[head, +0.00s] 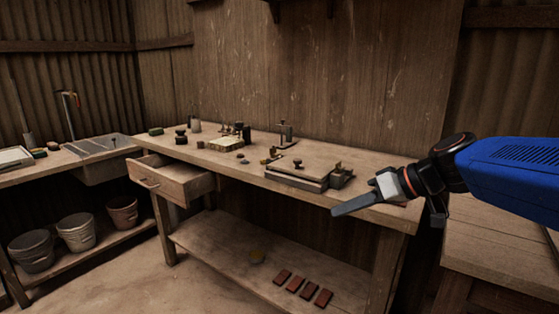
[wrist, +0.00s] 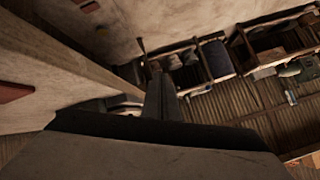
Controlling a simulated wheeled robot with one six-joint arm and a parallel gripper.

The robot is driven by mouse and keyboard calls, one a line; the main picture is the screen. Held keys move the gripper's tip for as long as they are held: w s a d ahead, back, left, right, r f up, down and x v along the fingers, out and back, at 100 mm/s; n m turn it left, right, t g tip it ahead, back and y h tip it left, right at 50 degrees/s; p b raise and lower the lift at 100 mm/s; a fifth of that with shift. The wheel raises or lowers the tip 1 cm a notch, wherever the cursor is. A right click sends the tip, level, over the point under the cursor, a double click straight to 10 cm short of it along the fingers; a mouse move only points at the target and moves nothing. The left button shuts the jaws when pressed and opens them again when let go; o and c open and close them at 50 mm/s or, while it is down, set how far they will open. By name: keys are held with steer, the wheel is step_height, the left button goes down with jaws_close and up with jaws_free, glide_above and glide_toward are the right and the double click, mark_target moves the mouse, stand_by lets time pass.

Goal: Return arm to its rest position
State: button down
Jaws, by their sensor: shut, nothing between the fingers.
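My gripper (head: 352,205) is shut and empty in the head view. Its fingers point left, in front of the right end of the workbench (head: 232,160). My blue arm reaches in from the right edge of the picture. In the wrist view the closed fingers (wrist: 160,95) show as a dark narrow shape in the middle, with nothing held. I cannot tell from these views how far the fingers are from the bench edge.
The bench bears a flat press-like block (head: 300,176), a small stand (head: 286,136) and several small items. A drawer (head: 172,180) stands open at left. Red tiles (head: 304,288) lie on the lower shelf. Buckets (head: 76,232) and a sink (head: 103,160) are further left. Another table (head: 500,245) stands at right.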

steer(key=s+d+f+m+h, duration=0.3)
steer(key=s+d+f, duration=0.3)
steer(key=s, duration=0.3)
steer(key=s+d+f+m+h, duration=0.3)
steer(key=s+d+f+h, duration=0.3)
steer(key=s+f, duration=0.3)
steer(key=shift+s+d+f+g, duration=0.2)
steer(key=shift+s+d+g, duration=0.1)
steer(key=shift+s+d, duration=0.1)
